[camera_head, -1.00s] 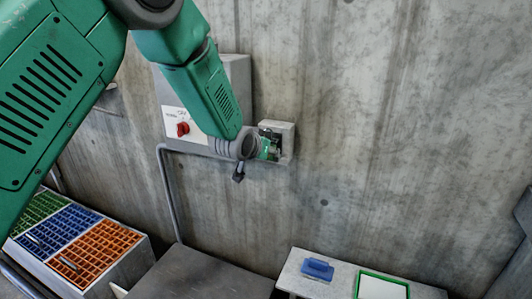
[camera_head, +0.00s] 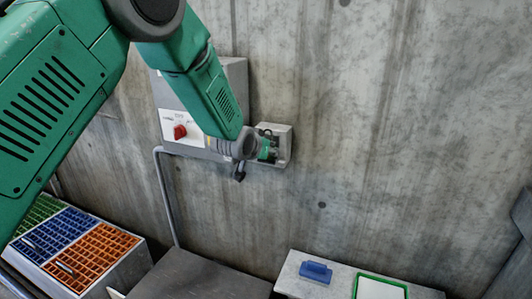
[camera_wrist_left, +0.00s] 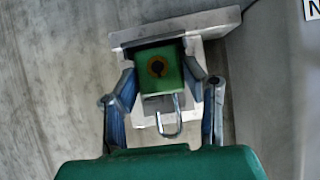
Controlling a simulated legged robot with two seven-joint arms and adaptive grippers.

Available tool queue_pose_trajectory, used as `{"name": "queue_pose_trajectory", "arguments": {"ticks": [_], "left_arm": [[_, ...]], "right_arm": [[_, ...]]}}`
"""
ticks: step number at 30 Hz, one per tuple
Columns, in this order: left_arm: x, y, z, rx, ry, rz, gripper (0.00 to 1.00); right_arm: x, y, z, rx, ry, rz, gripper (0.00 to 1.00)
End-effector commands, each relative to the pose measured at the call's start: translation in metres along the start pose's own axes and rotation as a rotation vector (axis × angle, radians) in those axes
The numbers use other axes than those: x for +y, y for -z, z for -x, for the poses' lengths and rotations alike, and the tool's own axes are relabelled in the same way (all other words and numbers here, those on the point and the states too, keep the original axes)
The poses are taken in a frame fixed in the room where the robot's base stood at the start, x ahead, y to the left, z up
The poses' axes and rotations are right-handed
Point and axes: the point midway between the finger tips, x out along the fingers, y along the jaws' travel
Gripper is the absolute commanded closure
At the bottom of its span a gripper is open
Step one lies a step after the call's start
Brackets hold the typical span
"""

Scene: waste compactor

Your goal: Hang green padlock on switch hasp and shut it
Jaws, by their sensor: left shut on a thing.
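A green padlock (camera_wrist_left: 158,68) is between the fingers of my left gripper (camera_head: 264,149) in the left wrist view. Its dark keyhole faces the camera and its metal shackle (camera_wrist_left: 168,118) points down in the picture. My left gripper is shut on the padlock's sides, at a small grey wall box (camera_head: 284,145). Whether the padlock still touches the box, I cannot tell. The red switch (camera_head: 180,132) is on a grey panel left of that box, beside my left arm. A hasp on it cannot be made out. My right gripper is not in view.
A grey switch cabinet (camera_head: 236,78) is partly hidden behind my left arm. A conduit (camera_head: 168,200) runs down below it. A bench (camera_head: 293,284) with a blue object (camera_head: 316,272) stands lower right. Sorted crates (camera_head: 100,262) stand lower left. The wall to the right is bare.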

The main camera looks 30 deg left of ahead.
Motion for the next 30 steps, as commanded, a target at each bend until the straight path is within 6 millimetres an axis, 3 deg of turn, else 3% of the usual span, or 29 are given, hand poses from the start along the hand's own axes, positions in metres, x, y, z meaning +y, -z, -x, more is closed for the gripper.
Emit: {"name": "queue_pose_trajectory", "arguments": {"ticks": [17, 18, 19, 26, 30], "left_arm": [[0.0, -0.0034, -0.0021, 0.0, 0.0, 0.0, 0.85], [0.0, -0.0036, -0.0022, 0.0, 0.0, 0.0, 0.52], [0.0, -0.0036, -0.0022, -0.001, 0.0, 0.0, 0.41], [0.0, -0.0036, -0.002, 0.0, 0.0, 0.0, 0.38], [0.0, -0.004, -0.002, -0.001, 0.0, 0.0, 0.41]], "right_arm": [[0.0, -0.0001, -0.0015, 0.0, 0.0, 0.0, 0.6], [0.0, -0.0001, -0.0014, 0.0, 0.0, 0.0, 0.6], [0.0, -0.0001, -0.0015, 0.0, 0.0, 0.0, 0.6], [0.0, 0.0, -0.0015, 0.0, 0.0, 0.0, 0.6], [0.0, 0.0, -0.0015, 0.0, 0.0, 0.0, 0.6]]}}
